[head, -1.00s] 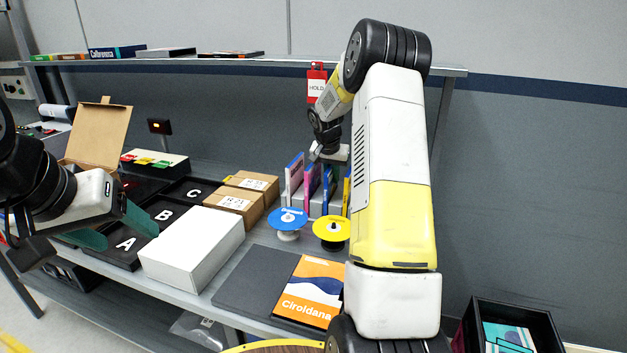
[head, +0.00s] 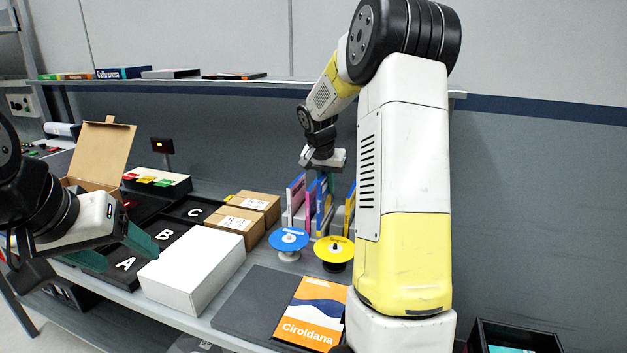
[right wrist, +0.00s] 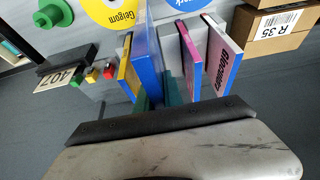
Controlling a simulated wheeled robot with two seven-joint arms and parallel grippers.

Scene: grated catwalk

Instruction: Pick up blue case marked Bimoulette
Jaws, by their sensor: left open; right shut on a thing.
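A blue case (head: 324,207) stands on edge among other upright cases on the grey bench. It also shows in the right wrist view (right wrist: 147,58), between the teal fingers. My right gripper (head: 322,180) reaches down from above and is shut on this blue case. I cannot read its marking or tell whether its lower edge is clear of its slot. In the right wrist view the right gripper (right wrist: 157,98) covers the near end of the case. My left gripper (head: 116,252) is open and empty over the black lettered trays.
A pink case (head: 300,215) and a yellow case (head: 349,210) flank the blue one closely. A blue disc (head: 288,239) and a yellow disc (head: 334,248) on stands are in front. A white box (head: 195,272) and cartons (head: 235,222) lie left. A shelf (head: 290,82) runs above.

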